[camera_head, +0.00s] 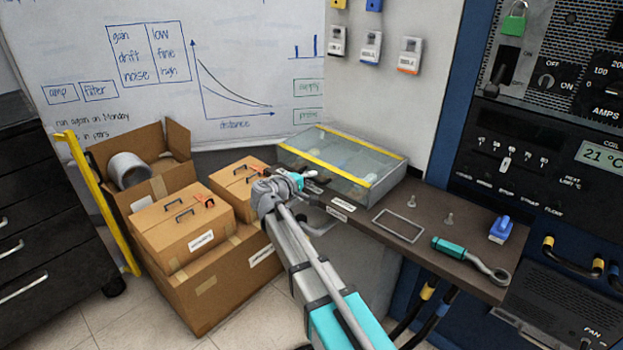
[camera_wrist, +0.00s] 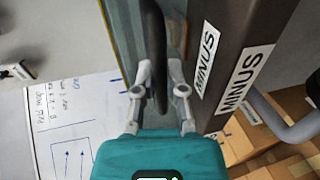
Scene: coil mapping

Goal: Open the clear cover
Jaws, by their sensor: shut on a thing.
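The clear cover (camera_head: 352,151) lies at the back of the dark bench, edged with yellow strips, and looks closed over a low box. Pale round shapes show dimly through it. My gripper (camera_head: 311,183) is at the front side of this box in the head view. In the wrist view my gripper (camera_wrist: 160,75) has its two fingers on either side of a dark curved bar (camera_wrist: 153,35) and is shut on it. The bar looks like a handle beside the box. Where it joins the cover is hidden.
Cardboard boxes (camera_head: 215,270) stand left of my arm. A control rack (camera_head: 550,130) stands at the right.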

